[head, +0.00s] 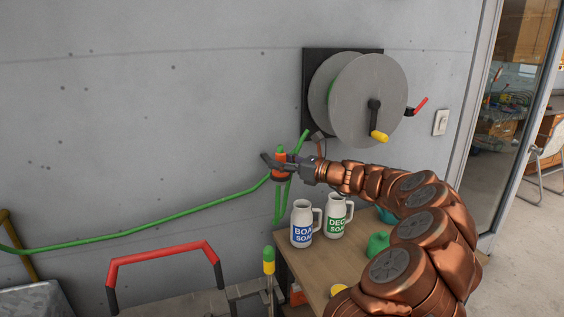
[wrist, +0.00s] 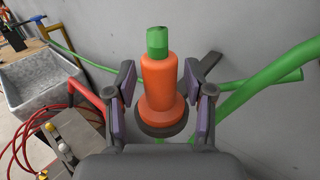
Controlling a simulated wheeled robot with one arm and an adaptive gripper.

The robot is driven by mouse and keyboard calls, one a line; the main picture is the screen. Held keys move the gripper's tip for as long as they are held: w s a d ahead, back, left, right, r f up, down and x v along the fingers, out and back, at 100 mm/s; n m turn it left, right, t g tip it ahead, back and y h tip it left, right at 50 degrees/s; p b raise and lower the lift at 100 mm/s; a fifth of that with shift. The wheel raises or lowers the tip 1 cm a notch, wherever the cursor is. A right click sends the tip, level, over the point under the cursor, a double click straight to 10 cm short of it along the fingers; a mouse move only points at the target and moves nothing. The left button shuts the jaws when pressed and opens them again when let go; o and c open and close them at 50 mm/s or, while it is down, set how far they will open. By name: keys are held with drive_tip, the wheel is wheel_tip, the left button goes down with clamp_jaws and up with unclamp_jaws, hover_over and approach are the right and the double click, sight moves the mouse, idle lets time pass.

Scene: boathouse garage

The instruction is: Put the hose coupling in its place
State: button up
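The hose coupling (wrist: 159,83) is an orange stepped piece with a green tip, standing roughly upright in the wrist view. Its wide base is at a dark round ring (wrist: 150,131) with a dark bar to the right; I cannot tell how firmly it sits there. In the head view the coupling (head: 281,155) is small, against the grey wall, partly hidden by my gripper. My gripper (wrist: 162,88) has its purple-padded fingers on both sides of the coupling. Narrow gaps show between pads and coupling, so the gripper is open around it.
Green hose (head: 150,229) runs along the wall near the coupling. A hose reel (head: 368,95) hangs above right. Two white jugs (head: 302,227) (head: 337,217) stand on a wooden bench (head: 318,269) below. A red handle (head: 165,251) and a stone sink (wrist: 43,78) are left.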

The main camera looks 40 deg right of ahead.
drive_tip(key=shift+o, duration=0.2)
drive_tip(key=v, duration=1.2)
idle(0.7)
